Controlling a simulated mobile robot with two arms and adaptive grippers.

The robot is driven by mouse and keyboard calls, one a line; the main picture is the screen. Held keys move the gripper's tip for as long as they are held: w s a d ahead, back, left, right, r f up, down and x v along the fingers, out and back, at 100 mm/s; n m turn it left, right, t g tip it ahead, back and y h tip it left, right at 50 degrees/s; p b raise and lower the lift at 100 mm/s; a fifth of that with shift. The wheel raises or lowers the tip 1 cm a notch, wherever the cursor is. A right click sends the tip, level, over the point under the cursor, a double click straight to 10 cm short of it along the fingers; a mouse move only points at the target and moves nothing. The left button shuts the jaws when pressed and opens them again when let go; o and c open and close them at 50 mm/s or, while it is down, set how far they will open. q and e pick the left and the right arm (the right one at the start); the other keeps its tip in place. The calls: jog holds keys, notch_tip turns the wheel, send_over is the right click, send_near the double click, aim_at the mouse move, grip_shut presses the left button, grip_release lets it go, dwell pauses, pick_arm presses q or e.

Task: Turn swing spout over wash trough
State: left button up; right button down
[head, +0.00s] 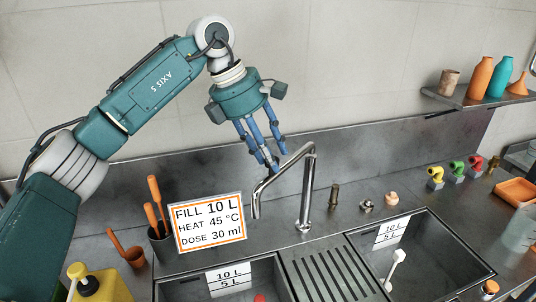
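The chrome swing spout (285,170) rises from the counter between two sunken troughs. Its arm slants to the left and its outlet hangs down at the back edge of the left trough (180,288), in front of the sign's right side. The right trough (440,238) has a white plug-like tool in it. Both troughs have 10 L and 5 L labels. My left gripper (274,158) points down just left of the spout's upper bend. Its blue fingers look apart with nothing between them. I cannot tell whether a fingertip touches the spout. My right gripper is out of view.
A sign (208,222) reading fill 10 L, 45 °C, 30 ml stands behind the left trough, beside a pot of orange-handled tools (158,236). A ribbed drainer (325,270) lies between the troughs. Small fittings and coloured taps (456,172) line the back right. A shelf (470,98) holds bottles.

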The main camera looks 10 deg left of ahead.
pick_arm(q)
jog(key=shift+f, duration=0.2)
jog(key=v, duration=1.2)
